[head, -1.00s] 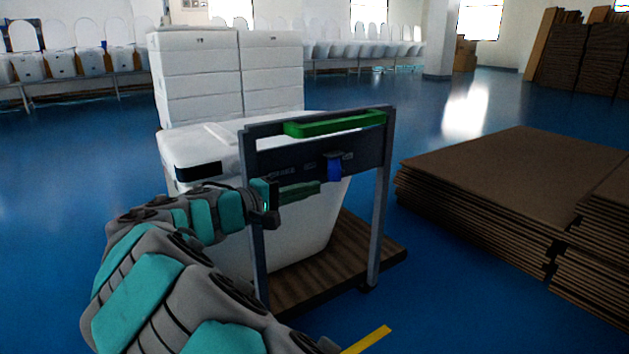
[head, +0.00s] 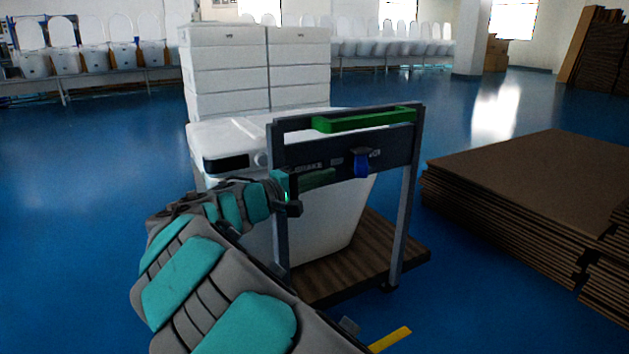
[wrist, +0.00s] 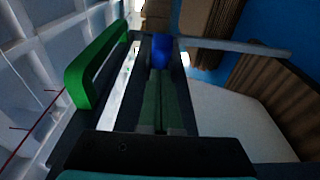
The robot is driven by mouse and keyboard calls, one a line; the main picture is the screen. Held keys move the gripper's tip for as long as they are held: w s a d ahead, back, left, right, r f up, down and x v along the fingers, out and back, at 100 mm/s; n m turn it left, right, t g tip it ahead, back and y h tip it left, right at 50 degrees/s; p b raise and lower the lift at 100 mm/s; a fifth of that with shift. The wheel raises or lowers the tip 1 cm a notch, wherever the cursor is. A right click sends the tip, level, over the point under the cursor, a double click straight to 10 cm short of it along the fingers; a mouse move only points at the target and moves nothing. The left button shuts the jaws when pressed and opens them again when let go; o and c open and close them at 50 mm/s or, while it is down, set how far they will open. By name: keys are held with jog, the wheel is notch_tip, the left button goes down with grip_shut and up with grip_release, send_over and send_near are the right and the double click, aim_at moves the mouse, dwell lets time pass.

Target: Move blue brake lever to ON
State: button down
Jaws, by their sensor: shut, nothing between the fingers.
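The blue brake lever (head: 361,164) hangs from the dark upper panel of the cart's handle frame (head: 408,190), right of its middle. It points downward in the head view. Small pale markings sit on the panel to its left, too small to read. My gripper (head: 320,178) has green fingers, pressed together and empty, in front of the panel and left of the lever. In the wrist view my gripper (wrist: 160,105) points toward the blue lever (wrist: 161,50), which shows just beyond the fingertips. I cannot tell whether they touch; the head view shows a small gap.
A green handle bar (head: 365,119) runs above the lever. The cart's wooden deck (head: 340,285) carries a white load (head: 225,145). Stacked brown cardboard (head: 530,180) stands to the right. White boxes (head: 255,75) rise behind. Blue floor is open at left.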

aim_at(361, 164)
jog(key=shift+x, duration=2.6)
jog(key=shift+d, duration=0.1)
jog(key=shift+s+d+n+t+y+b, duration=0.1)
jog(key=shift+d+n+t+y+b, duration=0.1)
jog(key=shift+n+t+y+b, duration=0.25)
